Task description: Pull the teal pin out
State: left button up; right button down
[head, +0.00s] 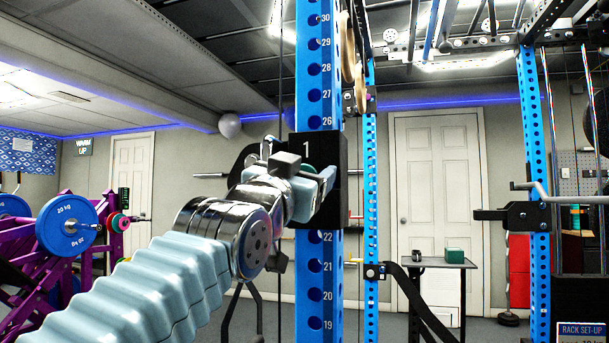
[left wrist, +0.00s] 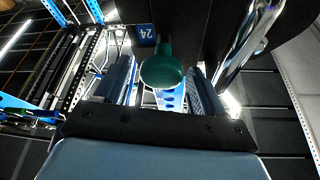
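The teal pin shows in the left wrist view as a round teal knob (left wrist: 162,68), in front of a blue upright with a "24" label. In the head view only a sliver of teal (head: 308,169) shows behind my gripper, at the black block (head: 330,155) marked "1" on the near blue upright. My left gripper (head: 318,186) is at that block. In the left wrist view its two fingers (left wrist: 162,88) are apart, with the knob between them in the picture and a gap on each side. Whether they reach around it in depth is unclear. My right gripper is out of view.
The near blue upright (head: 319,70) stands just ahead of my arm. A second upright (head: 535,130) with a black bar holder (head: 515,217) stands at the right. Weight plates (head: 66,222) on a purple rack stand at the left. A small table (head: 440,264) is behind.

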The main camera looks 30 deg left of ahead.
pick_arm(q)
jog(key=shift+f, duration=0.1)
jog(key=b+v, duration=0.4)
jog(key=v, duration=0.9)
jog(key=shift+s+b, duration=0.3)
jog(key=shift+b, duration=0.05)
jog(key=shift+f, duration=0.1)
